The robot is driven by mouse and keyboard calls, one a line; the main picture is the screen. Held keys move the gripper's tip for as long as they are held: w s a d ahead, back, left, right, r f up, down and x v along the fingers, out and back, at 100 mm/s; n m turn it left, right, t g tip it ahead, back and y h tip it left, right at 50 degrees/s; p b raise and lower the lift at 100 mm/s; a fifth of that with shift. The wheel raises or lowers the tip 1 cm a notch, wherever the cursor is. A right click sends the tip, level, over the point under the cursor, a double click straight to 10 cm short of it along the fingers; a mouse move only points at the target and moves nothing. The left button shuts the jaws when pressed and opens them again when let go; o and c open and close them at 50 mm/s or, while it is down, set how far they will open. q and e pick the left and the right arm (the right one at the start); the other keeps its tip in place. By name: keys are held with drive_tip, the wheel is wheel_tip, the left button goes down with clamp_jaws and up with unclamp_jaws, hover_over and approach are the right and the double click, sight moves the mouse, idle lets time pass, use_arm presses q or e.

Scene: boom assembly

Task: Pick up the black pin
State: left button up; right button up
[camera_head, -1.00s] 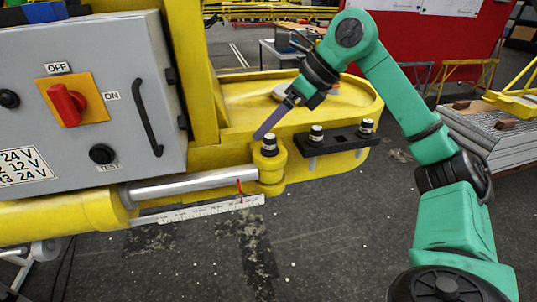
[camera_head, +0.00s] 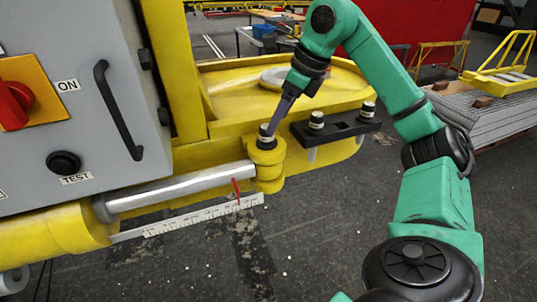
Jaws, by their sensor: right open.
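A black pin (camera_head: 266,135) with a pale band near its top stands upright in the yellow eye (camera_head: 270,172) at the end of the silver rod (camera_head: 180,190). Two similar pins (camera_head: 316,121) (camera_head: 368,110) stand in a black holder (camera_head: 340,131) to its right. My right gripper (camera_head: 275,122) is open and points down and left, its purplish fingers at the head of the pin in the eye. I cannot tell whether they touch it. My left gripper is out of view.
A grey control box (camera_head: 75,100) with a black handle stands at the left. A white scale (camera_head: 205,216) with a red pointer (camera_head: 236,190) lies below the rod. The yellow boom (camera_head: 235,90) lies behind the pins. Open floor shows below.

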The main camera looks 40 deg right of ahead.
drive_tip(key=w+f, duration=0.2)
drive_tip(key=shift+w+a+f+p, duration=0.35)
drive_tip(key=x, duration=0.2)
drive_tip(key=shift+w+a+f, duration=0.1)
drive_tip(key=shift+w+f, duration=0.05)
drive_tip(key=shift+f, duration=0.2)
drive_tip(key=shift+s, duration=0.2)
drive_tip(key=c, duration=0.3)
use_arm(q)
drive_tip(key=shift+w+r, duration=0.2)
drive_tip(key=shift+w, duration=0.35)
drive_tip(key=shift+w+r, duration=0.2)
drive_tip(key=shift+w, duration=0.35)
use_arm(e)
clamp_jaws()
drive_tip(key=shift+r, duration=0.1)
